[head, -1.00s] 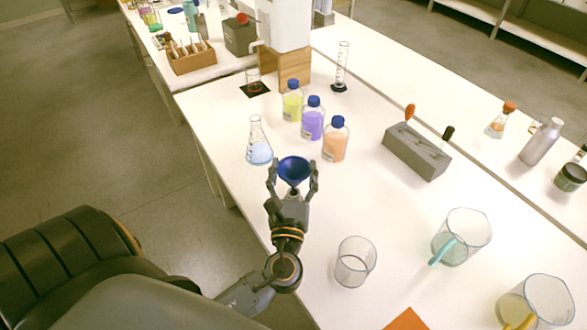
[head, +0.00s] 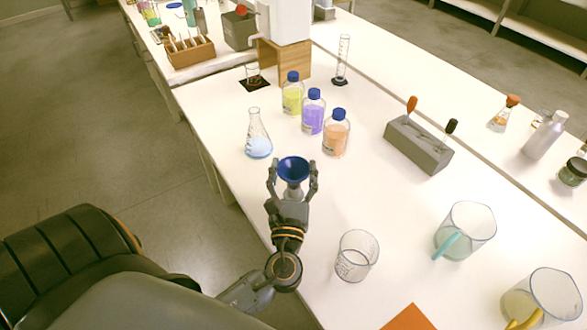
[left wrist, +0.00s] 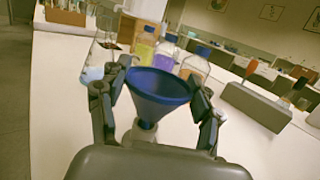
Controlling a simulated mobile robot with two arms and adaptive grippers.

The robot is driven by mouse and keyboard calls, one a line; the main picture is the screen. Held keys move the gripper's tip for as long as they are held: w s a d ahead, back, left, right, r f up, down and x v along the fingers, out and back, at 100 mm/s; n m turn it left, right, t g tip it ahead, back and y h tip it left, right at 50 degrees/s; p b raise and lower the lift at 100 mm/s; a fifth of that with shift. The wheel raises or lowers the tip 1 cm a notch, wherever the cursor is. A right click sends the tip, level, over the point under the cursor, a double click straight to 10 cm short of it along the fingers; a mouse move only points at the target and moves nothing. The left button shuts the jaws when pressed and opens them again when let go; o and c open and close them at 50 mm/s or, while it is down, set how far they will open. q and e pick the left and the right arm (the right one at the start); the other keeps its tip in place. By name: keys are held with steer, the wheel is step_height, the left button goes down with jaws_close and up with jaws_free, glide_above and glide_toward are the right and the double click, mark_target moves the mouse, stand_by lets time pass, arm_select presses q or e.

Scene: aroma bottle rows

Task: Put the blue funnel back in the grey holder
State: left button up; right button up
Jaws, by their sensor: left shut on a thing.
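The blue funnel (head: 293,168) is held upright in my left gripper (head: 292,180), with its wide mouth facing up. The left gripper is shut on it, one finger on each side. In the left wrist view the funnel (left wrist: 158,92) sits between the two fingers, its lower end hidden behind my gripper. The grey holder (head: 418,146) is a long block on the table to the right of the gripper. An orange-topped item and a black-topped item stand in it. The holder also shows in the left wrist view (left wrist: 256,104). My right gripper is not in view.
A conical flask of blue liquid (head: 258,136) stands just behind the gripper. Yellow, purple and orange bottles (head: 313,115) with blue caps stand in a row behind. An empty beaker (head: 356,256) and two jugs (head: 466,230) stand to the right.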

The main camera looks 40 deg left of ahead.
arm_select(q)
steer(key=shift+f+b, duration=0.6)
steer(key=shift+f, duration=0.25)
steer(key=o, duration=1.1)
